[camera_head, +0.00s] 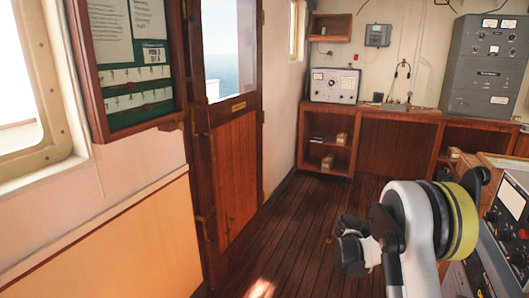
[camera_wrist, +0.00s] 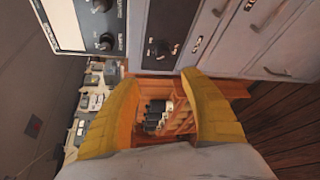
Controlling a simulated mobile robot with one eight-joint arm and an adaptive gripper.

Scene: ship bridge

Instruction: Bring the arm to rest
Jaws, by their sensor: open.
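My gripper (camera_wrist: 157,80) shows in the wrist view as two yellow fingers set well apart. It is open, with nothing held between the fingers. Beyond the gap is a wooden rack (camera_wrist: 182,118) with dark items in its slots; the fingers hide part of it. In the head view my arm (camera_head: 412,225) is bent at the lower right, with white links, black joints and a yellow band. It is close beside a grey instrument console (camera_head: 508,225). The gripper's fingers cannot be made out clearly in the head view.
A wooden door (camera_head: 235,170) with a window and a framed board (camera_head: 130,60) are on the left. A low wooden counter (camera_head: 395,115) at the back carries a white instrument (camera_head: 334,86) and a grey cabinet (camera_head: 487,60). The plank floor (camera_head: 300,225) between is clear.

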